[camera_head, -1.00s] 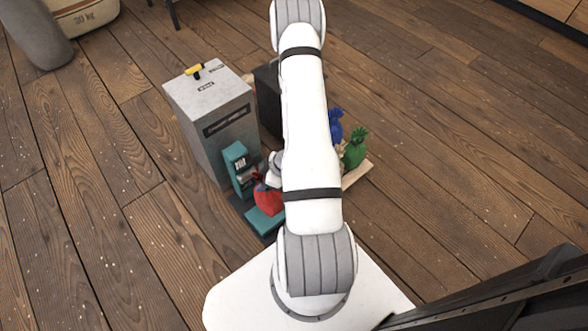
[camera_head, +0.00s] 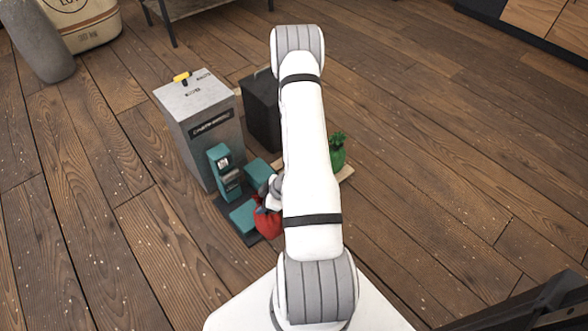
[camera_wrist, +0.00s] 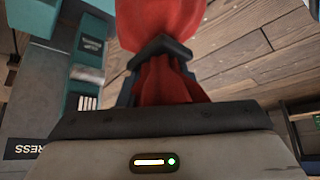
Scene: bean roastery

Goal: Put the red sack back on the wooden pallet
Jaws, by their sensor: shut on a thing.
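The red sack (camera_head: 267,224) hangs by its neck from my gripper (camera_head: 268,197), just right of a teal plate; I cannot tell how high it is. The arm hides part of both. In the wrist view the dark jaws (camera_wrist: 160,50) are shut on the neck of the red sack (camera_wrist: 160,22). The wooden pallet (camera_head: 346,173) shows only as a pale edge right of my arm, with a green sack (camera_head: 338,154) on it. My arm covers most of the pallet.
A teal machine (camera_head: 224,170) with teal plates (camera_head: 243,216) stands left of my gripper, before a grey cabinet (camera_head: 204,135). A dark box (camera_head: 262,112) stands behind. The floor right of the pallet is clear.

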